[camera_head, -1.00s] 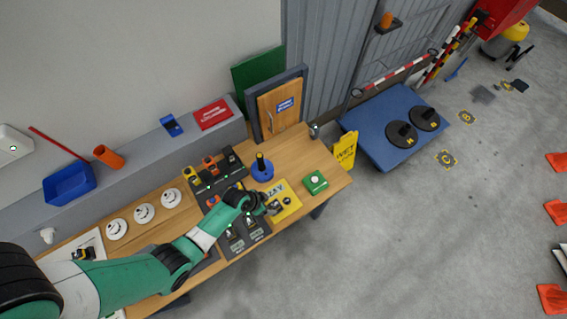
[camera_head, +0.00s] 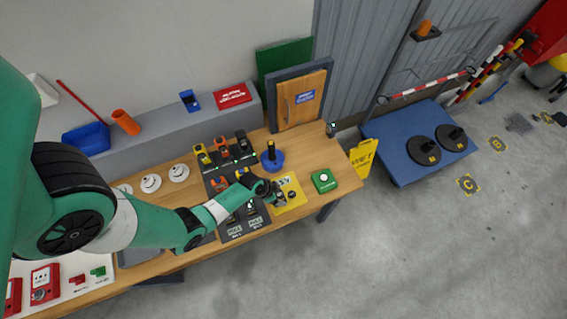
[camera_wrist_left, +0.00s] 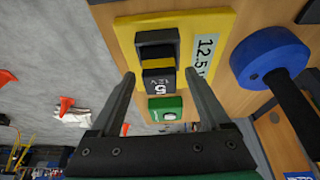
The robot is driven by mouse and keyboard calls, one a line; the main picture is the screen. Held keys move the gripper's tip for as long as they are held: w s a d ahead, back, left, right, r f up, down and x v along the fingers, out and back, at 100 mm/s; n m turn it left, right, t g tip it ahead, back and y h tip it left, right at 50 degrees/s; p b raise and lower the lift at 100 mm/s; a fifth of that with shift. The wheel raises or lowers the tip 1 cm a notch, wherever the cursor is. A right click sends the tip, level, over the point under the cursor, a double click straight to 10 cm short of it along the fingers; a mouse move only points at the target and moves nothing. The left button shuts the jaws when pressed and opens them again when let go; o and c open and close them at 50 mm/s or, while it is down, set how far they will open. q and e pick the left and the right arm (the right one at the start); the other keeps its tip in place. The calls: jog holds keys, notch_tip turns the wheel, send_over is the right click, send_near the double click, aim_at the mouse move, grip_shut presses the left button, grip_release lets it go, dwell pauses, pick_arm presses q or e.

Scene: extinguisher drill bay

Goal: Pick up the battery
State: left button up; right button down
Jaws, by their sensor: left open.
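A black battery (camera_wrist_left: 158,78) with a yellow band and a white "5" sits on a yellow plate (camera_wrist_left: 132,28) marked "12.5" in the left wrist view. In the head view the battery (camera_head: 292,194) is a small dark shape on the yellow plate (camera_head: 291,182) near the bench's right end. My left gripper (camera_head: 279,197) is over that plate, right beside the battery. In the wrist view my left gripper (camera_wrist_left: 160,72) is open, one finger on each side of the battery's lower part. I cannot tell how deep the fingers reach. My right gripper is not in view.
A green box with a white button (camera_head: 324,181) stands right of the plate. A blue round base with a black post (camera_head: 272,160) stands behind it. A dark rack holding several batteries (camera_head: 222,152) is to the left. Open floor lies beyond the bench.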

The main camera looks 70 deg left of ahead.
pick_arm(q)
grip_shut()
dwell(0.4)
jog(key=shift+r, duration=0.1)
